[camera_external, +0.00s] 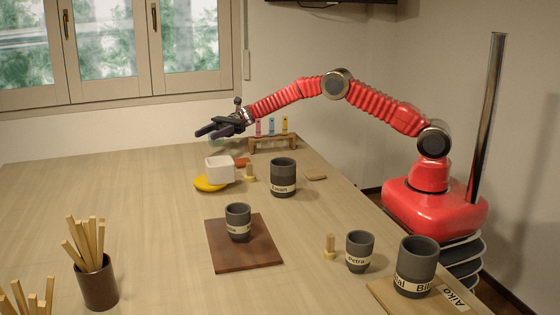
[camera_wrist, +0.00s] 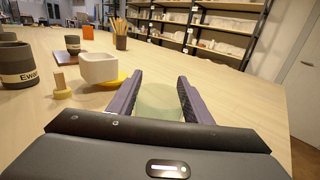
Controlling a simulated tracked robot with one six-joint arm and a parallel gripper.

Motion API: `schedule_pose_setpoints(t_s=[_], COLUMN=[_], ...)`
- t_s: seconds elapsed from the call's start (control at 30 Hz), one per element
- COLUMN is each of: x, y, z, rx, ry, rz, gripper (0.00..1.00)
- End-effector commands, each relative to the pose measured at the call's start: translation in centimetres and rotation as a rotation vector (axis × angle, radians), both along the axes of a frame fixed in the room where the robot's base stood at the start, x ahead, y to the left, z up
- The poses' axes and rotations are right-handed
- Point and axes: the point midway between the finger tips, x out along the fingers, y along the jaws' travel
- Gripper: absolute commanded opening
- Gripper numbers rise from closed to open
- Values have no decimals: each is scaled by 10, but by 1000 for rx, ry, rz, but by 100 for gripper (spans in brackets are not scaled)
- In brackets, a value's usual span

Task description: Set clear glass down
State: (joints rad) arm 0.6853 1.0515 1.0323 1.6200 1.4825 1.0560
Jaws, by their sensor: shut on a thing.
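My gripper (camera_external: 208,131) is at the far side of the table, with its purple fingers reaching left. It is shut on the clear glass, a pale greenish see-through thing (camera_wrist: 160,102) between the fingers in the wrist view. In the external view the glass shows only faintly below the fingers, and I cannot tell whether its base touches the table. The wooden table (camera_external: 110,180) is bare around and left of the gripper.
A white square cup (camera_external: 219,170) by a yellow saucer (camera_external: 206,185), a wooden peg (camera_external: 249,173) and the "Ewan" cup (camera_external: 283,178) stand nearer the camera. A brown board (camera_external: 245,257) bears a dark cup (camera_external: 238,222).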

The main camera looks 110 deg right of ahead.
Motion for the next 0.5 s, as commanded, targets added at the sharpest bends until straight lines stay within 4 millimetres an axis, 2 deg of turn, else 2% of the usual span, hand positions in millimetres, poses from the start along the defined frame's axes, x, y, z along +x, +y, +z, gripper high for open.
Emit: schedule_pose_setpoints(t_s=[0.1, 0.37, 0.5], x=[0, 0, 0], y=[0, 0, 0], z=[-6, -6, -16], rx=[0, 0, 1], ry=[-1, -1, 1], rz=[0, 0, 0], gripper=[18, 18, 18])
